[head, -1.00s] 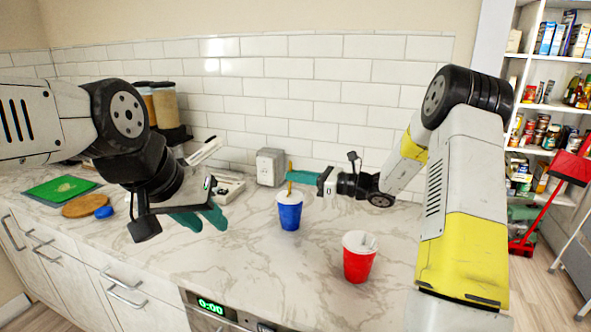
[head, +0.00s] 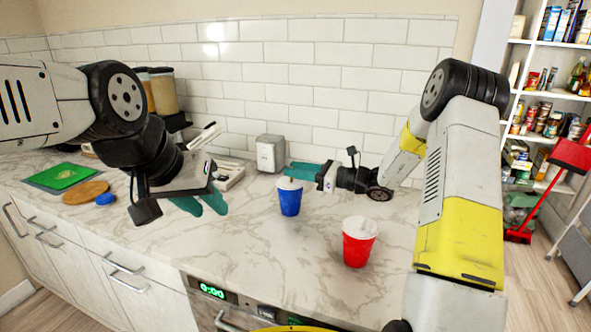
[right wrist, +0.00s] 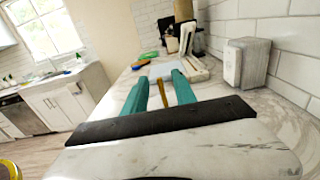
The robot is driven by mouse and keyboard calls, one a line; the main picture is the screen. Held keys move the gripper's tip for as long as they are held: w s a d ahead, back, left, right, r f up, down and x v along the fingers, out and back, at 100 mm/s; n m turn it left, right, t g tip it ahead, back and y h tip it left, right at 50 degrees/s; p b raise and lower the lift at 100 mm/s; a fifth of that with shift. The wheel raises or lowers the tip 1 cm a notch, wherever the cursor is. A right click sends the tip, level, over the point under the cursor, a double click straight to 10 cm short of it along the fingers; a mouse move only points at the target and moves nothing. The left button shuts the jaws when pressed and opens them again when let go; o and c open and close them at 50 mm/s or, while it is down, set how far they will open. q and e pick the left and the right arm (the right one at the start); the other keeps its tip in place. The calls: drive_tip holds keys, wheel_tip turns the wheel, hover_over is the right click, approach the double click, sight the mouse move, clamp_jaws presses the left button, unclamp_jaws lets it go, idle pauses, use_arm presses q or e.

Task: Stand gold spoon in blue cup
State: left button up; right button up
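The blue cup (head: 289,199) stands upright on the marble counter in the head view. A short piece of the gold spoon (head: 290,180) shows at the cup's mouth; its lower part is hidden. My right gripper (head: 293,169) is just above the cup, its teal fingers pointing left. In the right wrist view the spoon (right wrist: 163,93) lies between the two parted fingers, with gaps visible on both sides. My left gripper (head: 203,204) is open and empty over the counter, left of the cup.
A red cup (head: 359,243) stands nearer the front, right of the blue cup. A grey-white box (head: 270,153) and a cutlery tray (head: 228,177) are at the back.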

drive_tip(key=shift+d, duration=0.1)
drive_tip(key=v, duration=0.7)
drive_tip(key=shift+d, duration=0.3)
drive_tip(key=shift+s, duration=0.15)
idle(0.3)
